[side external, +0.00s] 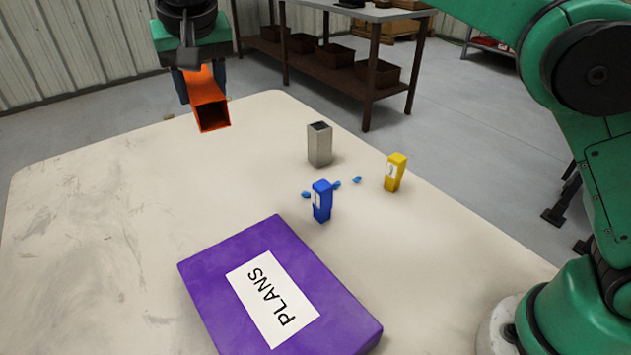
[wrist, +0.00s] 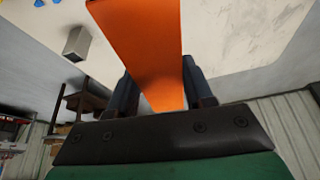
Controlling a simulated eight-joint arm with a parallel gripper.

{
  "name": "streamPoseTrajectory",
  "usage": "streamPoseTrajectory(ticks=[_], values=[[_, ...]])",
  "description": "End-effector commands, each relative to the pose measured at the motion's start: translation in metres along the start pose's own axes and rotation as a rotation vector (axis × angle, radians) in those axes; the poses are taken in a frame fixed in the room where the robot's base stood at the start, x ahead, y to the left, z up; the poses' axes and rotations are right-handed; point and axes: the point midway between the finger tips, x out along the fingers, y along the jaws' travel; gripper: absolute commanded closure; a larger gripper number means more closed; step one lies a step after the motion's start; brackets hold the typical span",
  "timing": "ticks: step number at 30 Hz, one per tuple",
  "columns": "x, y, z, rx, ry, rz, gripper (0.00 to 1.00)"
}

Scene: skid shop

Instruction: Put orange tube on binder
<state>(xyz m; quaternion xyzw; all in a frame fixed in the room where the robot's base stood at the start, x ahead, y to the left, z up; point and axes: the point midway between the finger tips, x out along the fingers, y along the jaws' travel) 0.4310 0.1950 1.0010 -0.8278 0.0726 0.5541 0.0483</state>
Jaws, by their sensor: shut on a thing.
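The orange tube (side external: 207,100) is a square, hollow tube. It hangs in my gripper (side external: 201,80) above the far left part of the table, tilted, with its open end facing the camera. In the wrist view the orange tube (wrist: 143,45) lies between the two dark fingers of my gripper (wrist: 163,88), which are shut on it. The binder (side external: 227,270) is purple with a white "PLANS" label and lies flat at the front of the table. The tube is apart from the binder, behind and to its left. The binder does not show in the wrist view.
A grey square tube (side external: 319,147) stands upright mid-table, also in the wrist view (wrist: 77,43). The left of the table (side external: 90,220) is clear.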

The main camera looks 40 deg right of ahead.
Motion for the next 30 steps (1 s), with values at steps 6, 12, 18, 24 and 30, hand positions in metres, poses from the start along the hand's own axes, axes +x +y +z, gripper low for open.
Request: streamPoseTrajectory(ticks=[6,12,18,24,30], values=[[-0.049,-0.013,0.063,-0.074,0.0,-0.031,1.0],[-0.074,-0.006,0.116,-0.127,0.001,-0.053,1.0],[-0.083,0.003,0.146,-0.156,0.002,-0.066,1.0],[-0.071,0.005,0.159,-0.161,0.002,-0.068,1.0],[-0.03,0.006,0.176,-0.161,0.002,-0.068,1.0]])
